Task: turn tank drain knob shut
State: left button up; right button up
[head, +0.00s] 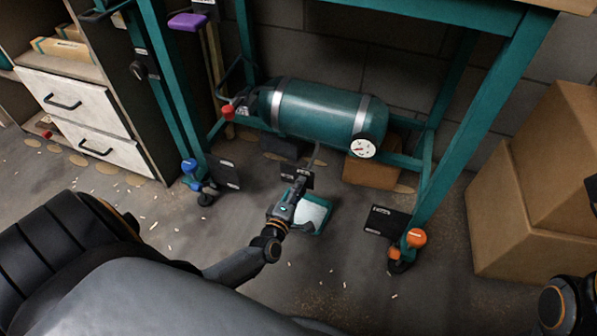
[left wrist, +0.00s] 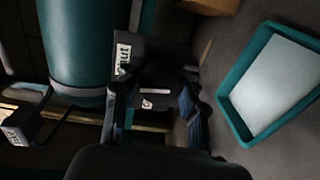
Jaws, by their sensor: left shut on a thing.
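A teal tank (head: 315,108) with two grey bands lies on its side under the bench frame. My left gripper (head: 299,186) is just below the tank, by a black tag plate. In the left wrist view its two fingers (left wrist: 153,112) are closed around a dark round knob (left wrist: 160,80), which I take as the drain knob. My right gripper is not in view.
A teal tray with a pale inside (head: 325,204) lies on the floor below the tank. A gauge (head: 363,148) is on the tank's right end, a red knob (head: 228,111) near its left. Bench legs with blue (head: 190,167) and orange (head: 416,237) parts flank it. Cardboard boxes (head: 540,232) stand right.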

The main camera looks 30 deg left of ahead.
pick_arm(q)
jog(key=shift+f+m, duration=0.1)
jog(key=shift+m, duration=0.2)
jog(key=o, duration=1.2)
jog(key=shift+c, duration=0.2)
jog(key=v, duration=1.2)
jog(key=shift+d, duration=0.1)
